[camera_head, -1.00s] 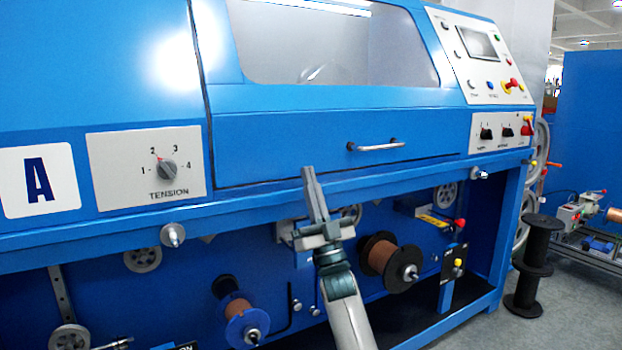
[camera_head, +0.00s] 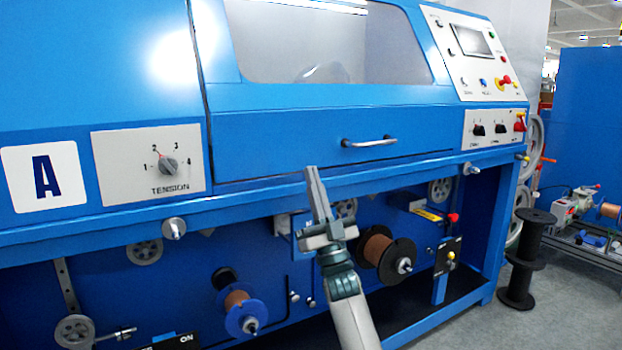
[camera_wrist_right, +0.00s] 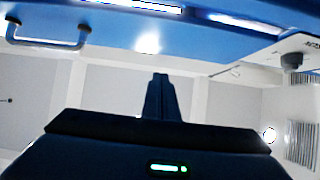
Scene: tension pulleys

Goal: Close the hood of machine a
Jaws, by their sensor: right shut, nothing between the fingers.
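Machine A (camera_head: 300,210) is a large blue machine with a white "A" plate (camera_head: 45,177) at its left. Its hood (camera_head: 290,120) has a clear window (camera_head: 320,45) and a metal bar handle (camera_head: 369,142), and its lower edge sits down against the frame rail. My right gripper (camera_head: 310,171) is shut and empty, pointing up in front of the rail, below and left of the handle and apart from it. In the right wrist view the gripper (camera_wrist_right: 160,77) shows shut, with the handle (camera_wrist_right: 47,38) at upper left. My left gripper is out of view.
A tension dial panel (camera_head: 148,165) is left of the hood, and a control panel (camera_head: 477,55) is at its right. Copper wire spools (camera_head: 378,252) and pulleys sit under the rail. A black empty spool (camera_head: 527,260) stands on the floor at right.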

